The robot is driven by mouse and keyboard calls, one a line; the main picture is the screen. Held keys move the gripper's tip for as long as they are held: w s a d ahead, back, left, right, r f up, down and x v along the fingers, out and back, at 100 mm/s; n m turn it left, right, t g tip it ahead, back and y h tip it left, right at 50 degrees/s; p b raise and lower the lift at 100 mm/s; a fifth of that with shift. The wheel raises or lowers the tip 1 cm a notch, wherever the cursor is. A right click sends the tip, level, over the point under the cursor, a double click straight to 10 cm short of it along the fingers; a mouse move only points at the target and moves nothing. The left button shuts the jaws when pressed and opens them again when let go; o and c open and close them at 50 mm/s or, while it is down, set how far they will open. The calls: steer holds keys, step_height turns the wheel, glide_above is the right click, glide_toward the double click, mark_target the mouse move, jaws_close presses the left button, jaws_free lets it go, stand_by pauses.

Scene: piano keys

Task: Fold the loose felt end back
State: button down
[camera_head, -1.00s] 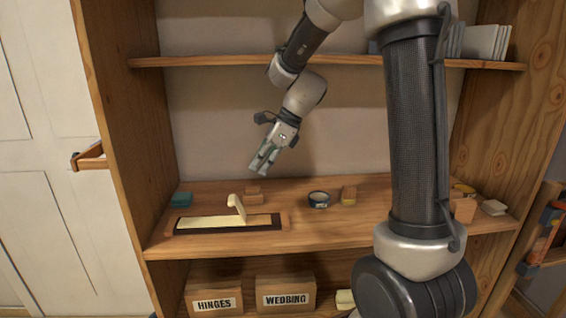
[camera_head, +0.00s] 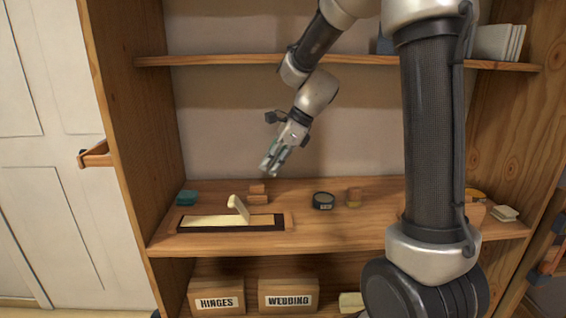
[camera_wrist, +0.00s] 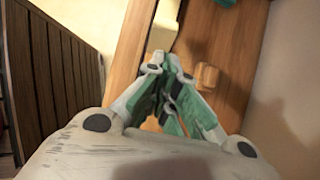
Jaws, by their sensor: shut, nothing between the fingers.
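The felt strip (camera_head: 212,221) lies in a dark-edged frame on the middle shelf, in the head view. Its pale loose end (camera_head: 238,206) stands up and leans left near the strip's right part. My gripper (camera_head: 268,169) hangs above and behind the right side of the strip, apart from it, with its fingers pointing down and left. In the wrist view my gripper (camera_wrist: 170,58) has its fingertips together with nothing between them. A pale surface, probably the felt end (camera_wrist: 163,28), shows just beyond the fingertips; its lower part is hidden by them.
Small wooden blocks (camera_head: 257,194) sit right behind the strip, with a teal block (camera_head: 187,197) to the left. A dark round tin (camera_head: 323,201) and another block (camera_head: 354,197) stand to the right. An upper shelf (camera_head: 220,59) runs above.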

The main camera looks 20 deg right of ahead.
steer(key=d+y, duration=0.2)
steer(key=s+d+t+y, duration=0.1)
steer(key=shift+r, duration=0.35)
